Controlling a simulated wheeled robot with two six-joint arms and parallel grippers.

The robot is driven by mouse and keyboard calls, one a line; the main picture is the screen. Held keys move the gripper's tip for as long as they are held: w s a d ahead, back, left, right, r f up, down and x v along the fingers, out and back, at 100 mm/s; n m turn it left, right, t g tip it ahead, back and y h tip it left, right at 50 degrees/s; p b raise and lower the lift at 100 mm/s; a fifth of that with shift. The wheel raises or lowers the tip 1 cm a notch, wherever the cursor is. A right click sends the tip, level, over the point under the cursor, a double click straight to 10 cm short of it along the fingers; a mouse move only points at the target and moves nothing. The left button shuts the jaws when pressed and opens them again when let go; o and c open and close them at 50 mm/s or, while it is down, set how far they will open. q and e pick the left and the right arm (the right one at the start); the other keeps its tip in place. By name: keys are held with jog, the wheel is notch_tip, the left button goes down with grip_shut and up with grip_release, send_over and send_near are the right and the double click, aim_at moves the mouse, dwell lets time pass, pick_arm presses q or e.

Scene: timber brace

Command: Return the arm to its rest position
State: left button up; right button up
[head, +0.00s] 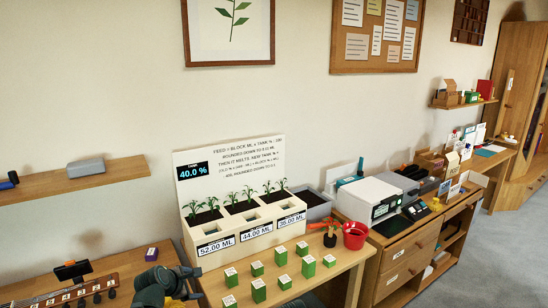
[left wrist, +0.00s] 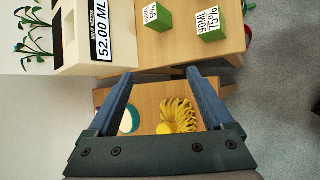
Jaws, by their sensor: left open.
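My left gripper (head: 182,281) shows at the bottom of the head view, in front of the left end of the planter table. In the left wrist view the gripper (left wrist: 158,75) has its two blue fingers wide apart with nothing between the tips. The fingers stand over a lower wooden shelf. A yellow stringy thing (left wrist: 180,116) and a white and teal round thing (left wrist: 130,120) lie there, apart from the fingers. My right gripper is not in view.
The planter (head: 243,224) with three plant sections stands on the wooden table (head: 335,262). Several green blocks (head: 257,268) stand before it. A red pot (head: 354,235) is at the table's right. A strip bench (head: 115,266) lies left, with a purple block (head: 151,254).

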pick_arm(q)
jog(key=s+d+m+g+p, duration=0.2)
jog(key=s+d+m+g, duration=0.1)
jog(key=s+d+m, duration=0.6)
jog(key=s+d+m+g+y+p, duration=0.2)
jog(key=s+d+m, duration=0.3)
jog(key=s+m, duration=0.3)
jog(key=s+d+m+g+y+p, duration=0.1)
jog(key=s+d+m+g, duration=0.3)
jog(key=s+m, duration=0.3)
jog(key=shift+s+d+r+m+y+p, duration=0.15)
jog(key=shift+s+d+m+y+p, duration=0.35)
jog(key=shift+m, duration=0.6)
jog(key=shift+w+d, duration=0.1)
